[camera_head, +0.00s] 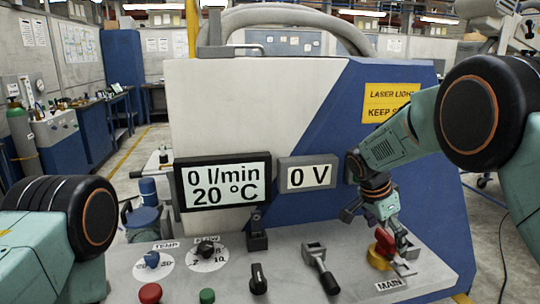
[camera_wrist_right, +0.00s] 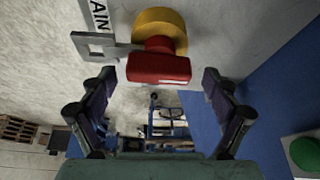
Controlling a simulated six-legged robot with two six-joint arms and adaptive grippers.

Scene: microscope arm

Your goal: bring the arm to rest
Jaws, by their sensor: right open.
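My right gripper (camera_head: 380,226) is open over the right end of the control panel (camera_head: 290,270). It is at the red handle (camera_head: 385,240) of the yellow-based main switch (camera_head: 378,261), labelled MAIN. In the right wrist view the open fingers (camera_wrist_right: 158,82) stand on either side of the red handle (camera_wrist_right: 158,66), with gaps visible, and nothing is held. The yellow base (camera_wrist_right: 160,27) and a flat metal tab (camera_wrist_right: 95,46) with a square hole show beyond. My left arm shows at the lower left, but its gripper is out of view.
Displays (camera_head: 222,182) read 0 l/min, 20 °C and 0 V. A white-and-blue cabinet (camera_head: 260,110) stands behind.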

